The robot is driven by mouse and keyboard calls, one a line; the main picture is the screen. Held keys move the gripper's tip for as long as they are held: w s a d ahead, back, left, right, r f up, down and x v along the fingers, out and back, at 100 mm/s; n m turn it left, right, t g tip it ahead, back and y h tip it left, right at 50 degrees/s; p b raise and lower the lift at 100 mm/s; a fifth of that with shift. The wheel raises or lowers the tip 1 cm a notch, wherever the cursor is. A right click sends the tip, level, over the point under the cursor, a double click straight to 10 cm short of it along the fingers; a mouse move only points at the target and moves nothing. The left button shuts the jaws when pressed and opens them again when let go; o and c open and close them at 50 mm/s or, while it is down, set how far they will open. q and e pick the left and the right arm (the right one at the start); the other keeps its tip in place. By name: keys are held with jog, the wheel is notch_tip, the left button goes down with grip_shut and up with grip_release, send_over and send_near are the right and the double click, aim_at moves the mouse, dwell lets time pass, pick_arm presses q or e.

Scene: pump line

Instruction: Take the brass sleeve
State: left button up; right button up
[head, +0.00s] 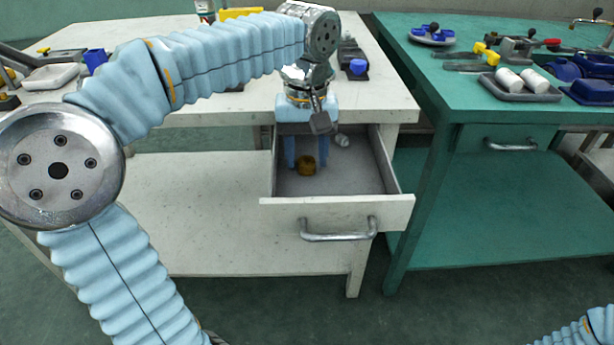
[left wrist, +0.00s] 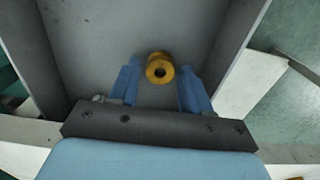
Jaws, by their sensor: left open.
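The brass sleeve (head: 306,165) stands on the grey floor of the open drawer (head: 335,215) in the white bench. My left gripper (head: 307,160) reaches down into the drawer from above, with its two blue fingers open. In the left wrist view the sleeve (left wrist: 159,68) shows its round hole and sits between and just beyond the tips of the open fingers (left wrist: 155,85). I cannot tell whether a finger touches it. My right gripper is not in view; only a bit of my right arm shows at the lower right.
A small white piece (head: 342,140) lies in the back of the drawer. The drawer walls stand close around the gripper. The white bench top (head: 385,90) is behind. A green bench (head: 450,100) at right holds a grey tray (head: 515,95) with white cylinders.

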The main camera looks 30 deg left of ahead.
aim_at(306, 161)
pick_arm(q)
jog(key=shift+f, duration=0.25)
jog(key=shift+r, duration=0.1)
dwell(0.3)
jog(key=c, duration=0.7)
jog(key=shift+r+p, duration=0.6)
jog(key=shift+p, duration=0.35)
notch_tip(306, 161, up, 4)
jog(key=p, duration=0.4)
jog(key=shift+r, duration=0.25)
